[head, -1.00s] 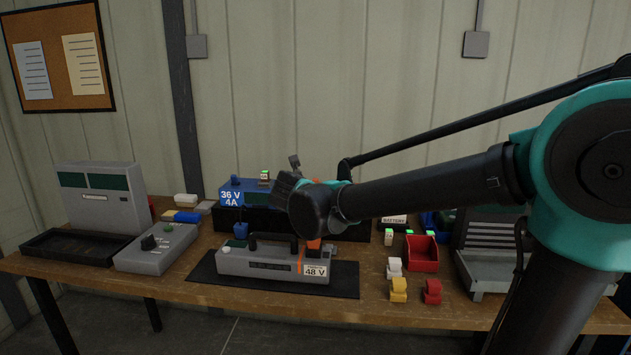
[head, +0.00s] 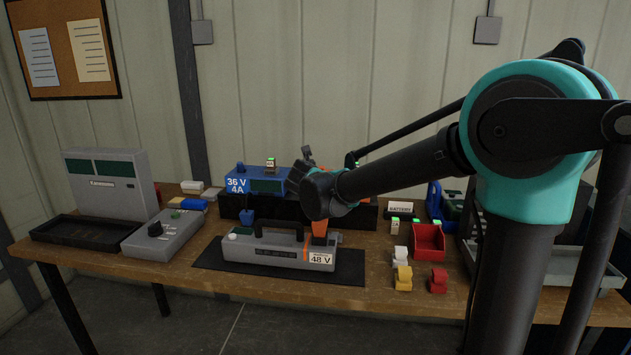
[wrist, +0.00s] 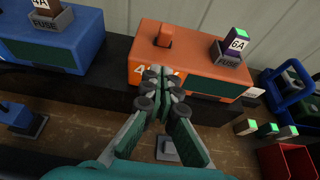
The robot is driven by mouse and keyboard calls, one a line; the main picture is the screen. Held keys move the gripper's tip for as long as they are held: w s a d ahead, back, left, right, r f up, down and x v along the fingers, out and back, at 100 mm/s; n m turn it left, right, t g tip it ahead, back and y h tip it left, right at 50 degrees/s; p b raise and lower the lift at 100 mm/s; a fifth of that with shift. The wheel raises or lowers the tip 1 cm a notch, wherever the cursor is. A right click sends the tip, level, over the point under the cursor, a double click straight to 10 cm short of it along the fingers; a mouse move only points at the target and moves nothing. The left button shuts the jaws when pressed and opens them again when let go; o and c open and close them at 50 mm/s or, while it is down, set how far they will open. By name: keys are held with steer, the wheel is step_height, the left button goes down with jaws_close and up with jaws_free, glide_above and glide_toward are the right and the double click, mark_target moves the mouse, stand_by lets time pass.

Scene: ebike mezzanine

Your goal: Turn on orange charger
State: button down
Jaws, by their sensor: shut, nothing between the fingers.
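The orange charger (wrist: 148,63) stands on a black shelf in the wrist view. It has a rocker switch (wrist: 166,36) on top towards its left and a fuse (wrist: 233,43) marked 6A in a holder at its right. My gripper (wrist: 158,78) is shut and empty, its fingertips over the charger's front edge, hiding part of the label. I cannot tell whether they touch.
The blue charger (head: 237,183) marked 36 V 4A stands to the left on the same shelf. A grey 48 V battery (head: 275,250) lies on a dark mat in front. A red bin (head: 428,242), small coloured blocks and a grey console (head: 160,241) also occupy the bench.

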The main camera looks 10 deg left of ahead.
mark_target(322, 167)
steer(key=w, duration=0.5)
steer(key=shift+w+r, duration=0.2)
steer(key=shift+r, duration=0.2)
steer(key=shift+w+d+r+g, duration=0.1)
steer(key=shift+w+r+g, duration=0.3)
steer(key=shift+g, duration=0.5)
steer(key=shift+w+r+g, duration=0.25)
steer(key=shift+r+g, duration=0.1)
steer(key=shift+g, duration=0.25)
steer(key=shift+w+r, duration=0.4)
steer(key=shift+w, duration=0.3)
steer(key=shift+w+r, duration=0.35)
steer(key=shift+w, duration=0.35)
steer(key=shift+r, duration=0.2)
steer(key=shift+r, duration=0.6)
steer(key=shift+s, duration=0.15)
